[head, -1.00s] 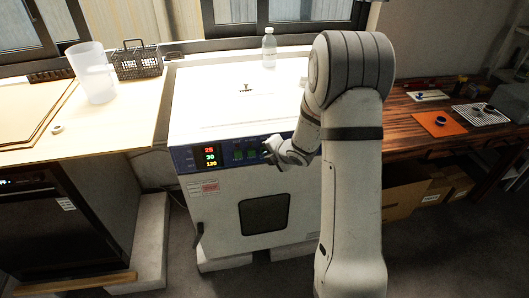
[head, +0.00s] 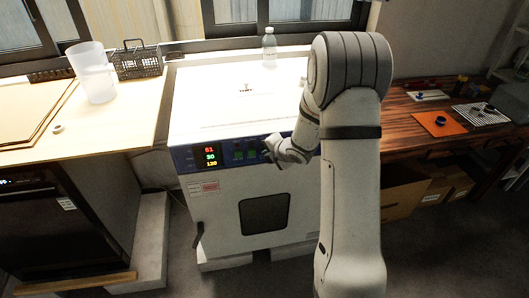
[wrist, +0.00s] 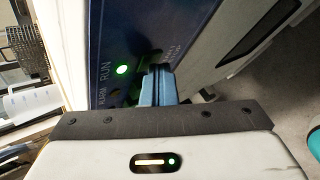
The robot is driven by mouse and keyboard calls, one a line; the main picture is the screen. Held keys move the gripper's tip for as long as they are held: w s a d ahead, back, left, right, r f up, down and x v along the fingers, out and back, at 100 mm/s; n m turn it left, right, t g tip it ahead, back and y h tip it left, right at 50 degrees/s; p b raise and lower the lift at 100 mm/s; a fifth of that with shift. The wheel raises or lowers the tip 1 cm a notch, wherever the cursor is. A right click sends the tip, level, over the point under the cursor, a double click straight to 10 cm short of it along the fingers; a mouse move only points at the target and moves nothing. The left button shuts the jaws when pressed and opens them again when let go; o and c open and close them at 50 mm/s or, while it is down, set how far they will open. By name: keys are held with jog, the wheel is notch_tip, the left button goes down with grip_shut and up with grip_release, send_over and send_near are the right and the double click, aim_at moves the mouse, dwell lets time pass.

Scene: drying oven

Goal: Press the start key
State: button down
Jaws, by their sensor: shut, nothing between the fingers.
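The drying oven (head: 215,215) is white with a blue control panel (head: 183,160) along its upper front. Its display (head: 210,156) shows 51 in red, 30 in green and 120 in yellow. My gripper (head: 268,152) is at the right part of the panel. In the wrist view my gripper (wrist: 160,70) is shut and empty, its blue-grey fingertips at or very near the panel. A green lamp (wrist: 122,70) by the word RUN is lit beside them. The start key cannot be made out; the fingers cover part of the panel.
A clear bottle (head: 269,48) stands on the oven top. A clear jug (head: 93,73) and a dark wire basket (head: 137,63) stand on the left counter. A wooden table (head: 410,120) with an orange mat (head: 438,124) is at the right.

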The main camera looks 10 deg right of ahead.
jog(key=shift+s+b, duration=0.65)
jog(key=shift+s, duration=0.5)
jog(key=s+b, duration=0.2)
jog(key=s, duration=0.3)
